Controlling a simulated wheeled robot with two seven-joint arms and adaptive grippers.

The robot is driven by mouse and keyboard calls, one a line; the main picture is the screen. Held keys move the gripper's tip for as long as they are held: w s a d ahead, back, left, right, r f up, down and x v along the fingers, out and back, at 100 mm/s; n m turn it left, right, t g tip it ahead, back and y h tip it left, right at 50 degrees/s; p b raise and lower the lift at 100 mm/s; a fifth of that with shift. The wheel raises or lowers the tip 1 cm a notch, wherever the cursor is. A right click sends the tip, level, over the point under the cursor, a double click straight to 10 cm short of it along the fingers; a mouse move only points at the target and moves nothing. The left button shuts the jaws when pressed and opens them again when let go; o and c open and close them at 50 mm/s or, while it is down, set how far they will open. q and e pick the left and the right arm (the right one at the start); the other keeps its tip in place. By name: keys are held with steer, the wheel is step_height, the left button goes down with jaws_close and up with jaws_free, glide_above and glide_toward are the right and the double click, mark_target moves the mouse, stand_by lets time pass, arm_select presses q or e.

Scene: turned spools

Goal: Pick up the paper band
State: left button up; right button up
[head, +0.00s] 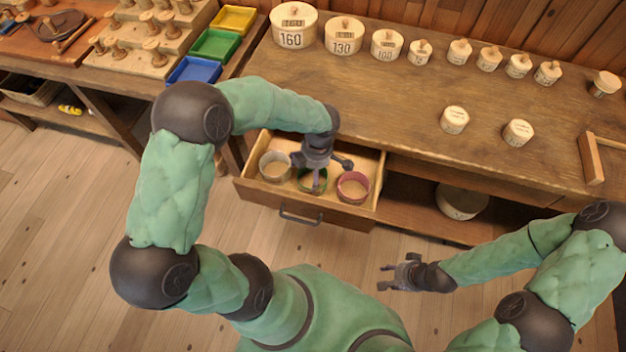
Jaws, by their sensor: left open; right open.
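An open drawer (300,205) under the bench holds three round bands side by side. A cream band (275,178) is on the left, a green band (303,187) in the middle and a dark red band (352,198) on the right. I cannot tell from their look which one is the paper band. My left gripper (328,174) is open and points down over the green band, with one finger reaching down in front of it and hiding part of it. My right gripper (386,277) is open and empty, low in front of the bench.
Numbered lidded tubs (292,30) and smaller pots stand along the back of the workbench (400,110). Two small pots (454,121) stand nearer its front. A wooden frame (592,158) lies at the right. Coloured trays (214,46) and spools are on the left bench.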

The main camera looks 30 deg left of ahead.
mark_target(310, 184)
arm_select(q)
step_height(310, 184, down, 5)
steer(key=shift+f+b, duration=0.1)
steer(key=shift+b, duration=1.1)
steer(key=c, duration=0.6)
steer(key=shift+o, duration=0.2)
